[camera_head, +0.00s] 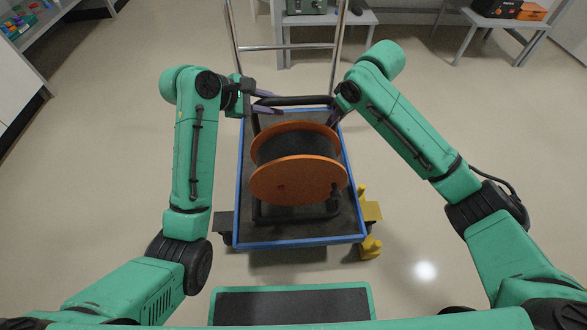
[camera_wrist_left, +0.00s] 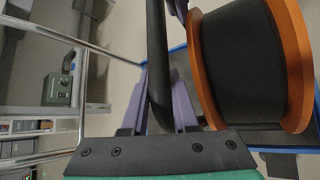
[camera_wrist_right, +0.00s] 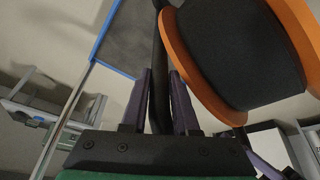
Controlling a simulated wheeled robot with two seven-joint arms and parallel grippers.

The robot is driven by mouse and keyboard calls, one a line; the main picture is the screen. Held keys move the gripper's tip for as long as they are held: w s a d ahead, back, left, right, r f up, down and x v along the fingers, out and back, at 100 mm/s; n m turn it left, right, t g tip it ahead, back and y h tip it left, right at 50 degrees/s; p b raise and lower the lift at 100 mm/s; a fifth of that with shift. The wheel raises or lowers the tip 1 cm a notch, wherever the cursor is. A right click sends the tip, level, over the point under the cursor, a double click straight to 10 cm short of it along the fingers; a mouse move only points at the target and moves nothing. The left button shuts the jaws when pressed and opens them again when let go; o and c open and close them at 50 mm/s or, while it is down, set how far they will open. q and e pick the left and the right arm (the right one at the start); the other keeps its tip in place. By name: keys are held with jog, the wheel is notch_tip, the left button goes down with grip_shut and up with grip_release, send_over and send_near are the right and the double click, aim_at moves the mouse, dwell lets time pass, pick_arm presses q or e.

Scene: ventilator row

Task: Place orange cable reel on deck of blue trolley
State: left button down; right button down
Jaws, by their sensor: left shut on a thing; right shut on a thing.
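The orange cable reel (camera_head: 298,180) has orange flanges, a dark wound drum and a black tube frame. It is over the deck of the blue trolley (camera_head: 300,239); I cannot tell whether its frame touches the deck. My left gripper (camera_head: 277,103) is shut on the left part of the frame's far top bar, and the bar (camera_wrist_left: 157,60) runs between its fingers in the left wrist view. My right gripper (camera_head: 334,117) is shut on the right part of that bar, seen between purple fingers in the right wrist view (camera_wrist_right: 160,90). The reel's flange is close beside both grippers.
The trolley's chrome push handle (camera_head: 285,46) rises at the far end. Yellow parts (camera_head: 371,210) stick out at its right side. A bench with a green box (camera_head: 306,6) is behind, and a table with an orange-and-black case (camera_head: 497,8) stands at far right.

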pick_arm(q)
jog(key=shift+d+f+b, duration=0.15)
jog(key=shift+f+b, duration=0.45)
jog(key=shift+f, duration=0.05)
pick_arm(e)
jog(key=shift+a+f, duration=0.2)
jog(key=shift+f, duration=0.45)
pick_arm(q)
jog(key=c, duration=0.8)
grip_release()
pick_arm(e)
jog(key=c, duration=0.8)
grip_release()
pick_arm(q)
jog(key=shift+o, duration=0.6)
jog(key=shift+s, duration=0.1)
pick_arm(e)
jog(key=shift+o, duration=0.6)
jog(key=shift+s, duration=0.1)
jog(key=shift+d+r, duration=0.1)
pick_arm(q)
jog(key=shift+r, duration=0.1)
